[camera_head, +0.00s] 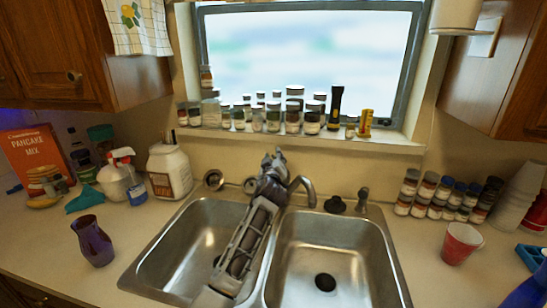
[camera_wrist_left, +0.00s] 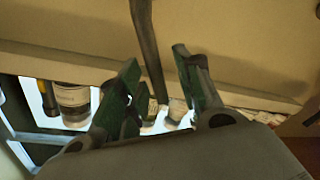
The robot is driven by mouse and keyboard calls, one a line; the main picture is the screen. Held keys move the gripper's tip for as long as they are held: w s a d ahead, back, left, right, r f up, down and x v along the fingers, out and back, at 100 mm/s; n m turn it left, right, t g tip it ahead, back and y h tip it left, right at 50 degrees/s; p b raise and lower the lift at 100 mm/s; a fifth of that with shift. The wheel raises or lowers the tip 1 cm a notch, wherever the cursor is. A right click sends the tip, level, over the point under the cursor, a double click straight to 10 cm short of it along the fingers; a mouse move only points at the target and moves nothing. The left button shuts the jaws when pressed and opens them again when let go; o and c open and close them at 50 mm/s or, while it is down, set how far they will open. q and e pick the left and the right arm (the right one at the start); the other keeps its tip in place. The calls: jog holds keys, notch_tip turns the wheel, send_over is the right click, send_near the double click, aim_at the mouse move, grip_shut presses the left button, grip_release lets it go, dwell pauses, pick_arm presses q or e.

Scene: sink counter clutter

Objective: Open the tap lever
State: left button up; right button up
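The metal tap stands behind the divider of the double sink, and its curved spout (camera_head: 304,184) shows in the head view. My left arm and gripper (camera_head: 273,158) cover the tap's base and most of its lever. In the left wrist view, my left gripper (camera_wrist_left: 156,62) is open, with its green-padded fingers apart. A dark narrow bar (camera_wrist_left: 146,45), apparently the tap lever, runs between the fingers, with a gap visible on each side. My right gripper is not in view.
Several spice jars (camera_head: 272,118) line the window sill just behind the gripper. A white jug (camera_head: 169,172) and spray bottles stand left of the sink. A purple vase (camera_head: 93,241) is at front left; a red cup (camera_head: 461,243) and more jars are at right.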

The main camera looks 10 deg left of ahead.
pick_arm(q)
jog(key=shift+r, duration=0.1)
grip_shut()
dwell(0.3)
